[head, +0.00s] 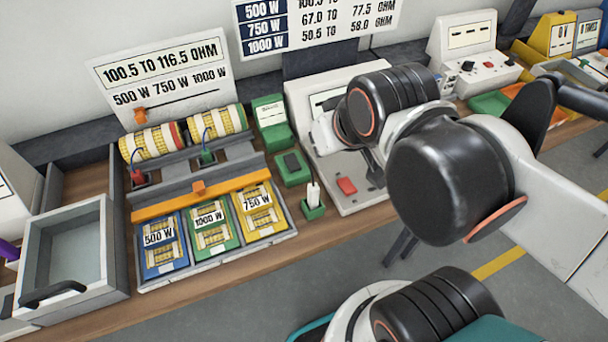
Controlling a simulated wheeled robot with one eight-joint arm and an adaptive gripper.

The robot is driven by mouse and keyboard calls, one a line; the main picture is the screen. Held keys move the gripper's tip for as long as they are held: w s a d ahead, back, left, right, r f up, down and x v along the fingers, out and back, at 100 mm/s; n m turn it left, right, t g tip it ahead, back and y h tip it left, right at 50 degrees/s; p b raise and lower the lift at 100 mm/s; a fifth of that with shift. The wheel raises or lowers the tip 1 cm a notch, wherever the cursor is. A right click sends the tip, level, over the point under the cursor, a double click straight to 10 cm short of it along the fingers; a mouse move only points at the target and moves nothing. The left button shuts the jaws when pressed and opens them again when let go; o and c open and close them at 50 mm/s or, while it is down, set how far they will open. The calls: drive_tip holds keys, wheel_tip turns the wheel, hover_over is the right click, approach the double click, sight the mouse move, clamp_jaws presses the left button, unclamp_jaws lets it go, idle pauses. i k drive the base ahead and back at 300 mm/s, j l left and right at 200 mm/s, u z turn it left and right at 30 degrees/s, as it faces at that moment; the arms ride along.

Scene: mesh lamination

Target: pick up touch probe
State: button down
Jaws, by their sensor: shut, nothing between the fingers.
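A small white upright piece, which looks like the touch probe (313,192), stands in a green holder (314,210) at the front edge of the bench, right of the tray of coloured cards. My gripper (374,172) shows only in part, as a dark shape below my wrist, over the right side of a grey meter panel. It is shut and empty, to the right of the probe and apart from it. My arm hides much of it.
The grey meter panel (350,194) with a red button stands right of the probe. Green blocks (292,168) stand behind it. A card tray (288,232) and an open grey bin (106,250) are to the left. Bare bench shows in front of the tray.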

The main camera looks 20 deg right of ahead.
sight(313, 193)
drive_tip(key=u, duration=1.35)
drive_tip(key=k+l+z, duration=0.1)
drive_tip(key=z, duration=0.35)
drive_tip(key=l+z, duration=0.4)
drive_tip(key=k+l+u, duration=0.2)
drive_tip(key=l+u, duration=0.15)
drive_tip(key=k+l+u, duration=0.2)
drive_tip(key=l+u, duration=0.15)
drive_tip(key=k+l, duration=0.05)
drive_tip(key=l, duration=0.05)
